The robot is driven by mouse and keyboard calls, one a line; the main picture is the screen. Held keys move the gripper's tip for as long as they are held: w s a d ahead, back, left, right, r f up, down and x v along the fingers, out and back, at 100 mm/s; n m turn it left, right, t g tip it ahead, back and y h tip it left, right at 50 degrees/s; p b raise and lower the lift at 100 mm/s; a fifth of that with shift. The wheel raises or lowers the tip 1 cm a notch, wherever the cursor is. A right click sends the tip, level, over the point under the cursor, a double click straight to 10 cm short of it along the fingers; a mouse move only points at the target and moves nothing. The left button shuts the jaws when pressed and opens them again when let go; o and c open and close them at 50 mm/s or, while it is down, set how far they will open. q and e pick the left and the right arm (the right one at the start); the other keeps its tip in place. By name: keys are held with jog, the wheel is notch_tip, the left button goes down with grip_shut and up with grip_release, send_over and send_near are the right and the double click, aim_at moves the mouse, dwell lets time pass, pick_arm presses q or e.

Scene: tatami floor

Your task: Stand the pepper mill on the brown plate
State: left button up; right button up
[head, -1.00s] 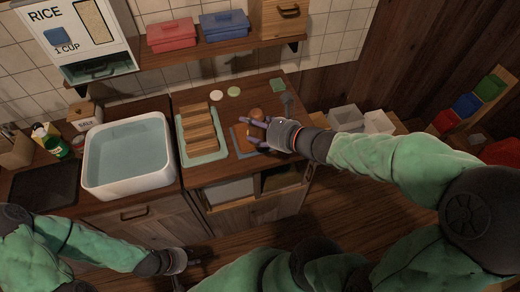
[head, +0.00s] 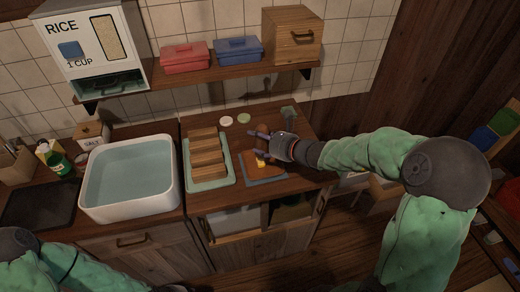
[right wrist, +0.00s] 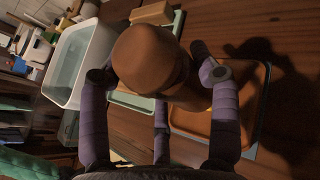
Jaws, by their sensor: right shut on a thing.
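The brown pepper mill (right wrist: 150,58) is between the fingers of my right gripper (right wrist: 155,70), which is shut on it. In the head view the right gripper (head: 260,141) is over the right part of the counter, and the mill (head: 263,128) shows only partly behind its fingers. The brown plate (head: 272,170) lies on a blue-grey mat just below the gripper in the picture. In the right wrist view the plate (right wrist: 190,122) is partly hidden by a finger and the mill. I cannot tell whether the mill's base touches anything.
A green tray with wooden blocks (head: 207,155) stands left of the plate, and a white basin (head: 130,178) further left. Two small discs (head: 235,119) lie behind. A shelf (head: 200,76) with boxes hangs above. A small yellow thing (head: 260,162) shows near the plate.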

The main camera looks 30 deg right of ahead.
aim_at(260, 147)
jog(key=shift+w+d+f, duration=0.1)
jog(key=shift+w+f, duration=0.25)
jog(key=shift+f, duration=0.15)
jog(key=shift+w+f+b, duration=0.1)
jog(key=shift+f+b, duration=0.8)
jog(key=shift+f, duration=0.6)
jog(key=shift+f, duration=0.15)
jog(key=o, duration=1.4)
jog(key=shift+c, duration=0.2)
